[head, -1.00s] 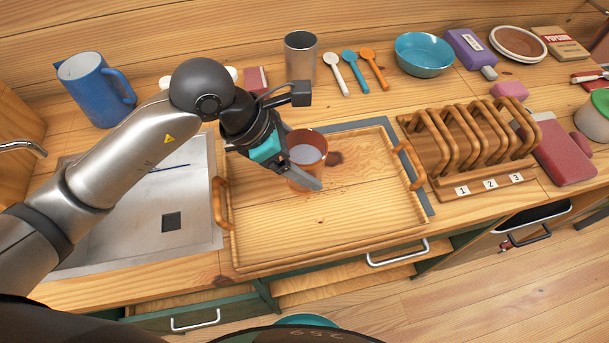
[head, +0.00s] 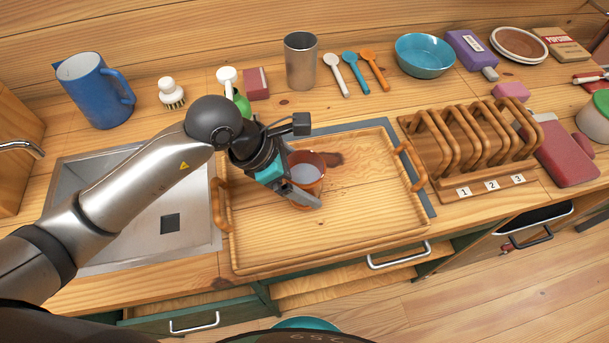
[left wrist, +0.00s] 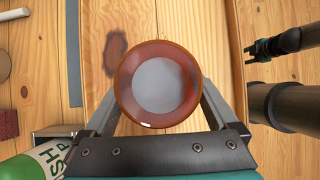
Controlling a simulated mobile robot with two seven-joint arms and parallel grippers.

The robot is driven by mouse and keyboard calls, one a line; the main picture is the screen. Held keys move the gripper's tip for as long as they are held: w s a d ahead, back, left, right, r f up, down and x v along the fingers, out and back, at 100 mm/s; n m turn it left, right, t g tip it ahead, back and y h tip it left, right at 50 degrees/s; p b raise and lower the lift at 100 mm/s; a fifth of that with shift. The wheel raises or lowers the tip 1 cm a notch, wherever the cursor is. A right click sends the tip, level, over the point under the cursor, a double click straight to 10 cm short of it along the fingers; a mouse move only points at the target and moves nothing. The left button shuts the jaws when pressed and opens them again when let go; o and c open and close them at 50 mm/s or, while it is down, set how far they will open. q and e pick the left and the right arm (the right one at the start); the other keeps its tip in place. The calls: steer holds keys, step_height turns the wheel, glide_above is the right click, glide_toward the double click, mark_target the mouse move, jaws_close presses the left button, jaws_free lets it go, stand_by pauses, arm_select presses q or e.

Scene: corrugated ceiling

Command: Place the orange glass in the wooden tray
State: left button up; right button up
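In the left wrist view the glass (left wrist: 160,84) is seen from above between the two fingers (left wrist: 160,105), with pale contents inside. Its base is hidden, so I cannot tell whether it touches the tray floor. A dark reddish shadow falls beside it.
A sink (head: 130,235) lies left of the tray and a wooden rack (head: 470,180) right of it. A metal cup (head: 300,60), a green bottle (head: 240,102), a brush (head: 171,94) and a blue pitcher (head: 95,90) stand behind. The tray's front and right are clear.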

arm_select(q)
steer(key=shift+o, duration=0.3)
steer(key=shift+r, duration=0.1)
steer(key=shift+a+r, duration=0.2)
steer(key=shift+r, duration=0.1)
steer(key=v, duration=1.1)
steer(key=shift+p, duration=0.4)
